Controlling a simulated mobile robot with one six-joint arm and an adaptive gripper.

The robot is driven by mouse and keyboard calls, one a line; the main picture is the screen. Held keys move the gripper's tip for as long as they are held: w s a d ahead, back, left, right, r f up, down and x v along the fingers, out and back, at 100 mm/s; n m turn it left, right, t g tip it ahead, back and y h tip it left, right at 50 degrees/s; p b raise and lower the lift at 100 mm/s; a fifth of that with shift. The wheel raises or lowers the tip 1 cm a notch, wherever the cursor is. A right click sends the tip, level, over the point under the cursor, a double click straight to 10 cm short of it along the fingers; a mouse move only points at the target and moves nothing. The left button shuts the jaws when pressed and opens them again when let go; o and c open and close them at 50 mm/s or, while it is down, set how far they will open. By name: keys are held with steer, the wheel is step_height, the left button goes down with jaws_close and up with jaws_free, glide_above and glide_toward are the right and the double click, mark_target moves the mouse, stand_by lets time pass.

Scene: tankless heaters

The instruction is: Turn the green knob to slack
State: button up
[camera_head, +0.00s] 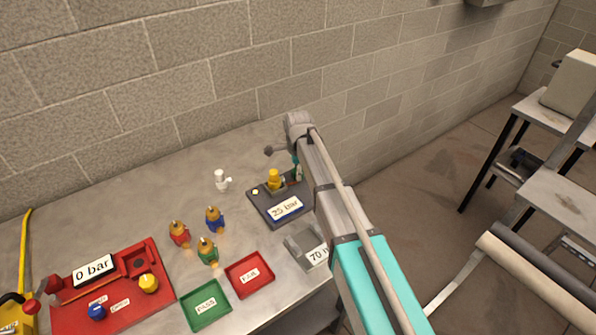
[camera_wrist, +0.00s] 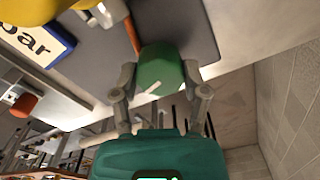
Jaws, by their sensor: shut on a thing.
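The green knob (camera_wrist: 160,66) fills the upper middle of the wrist view, with a short white mark on its near edge. My gripper (camera_wrist: 160,72) has one finger on each side of it and is shut on it. The knob is at the edge of a dark grey plate (camera_wrist: 195,25). In the head view that plate (camera_head: 262,205) carries a "25 bar" display (camera_head: 285,208) and a yellow part (camera_head: 274,179). A small green patch beside my arm there may be the knob; my arm hides most of that spot. No "slack" label is readable.
Left of the plate are a white fitting (camera_head: 221,180), several brass fittings with coloured bands, a green tray (camera_head: 206,305), a red tray (camera_head: 249,274) and a red "0 bar" unit (camera_head: 128,264). A grey "70" block (camera_head: 303,247) lies close to my arm. The brick wall stands behind.

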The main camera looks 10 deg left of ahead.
steer(key=n, duration=0.9)
steer(key=shift+n, duration=0.4)
steer(key=n, duration=2.2)
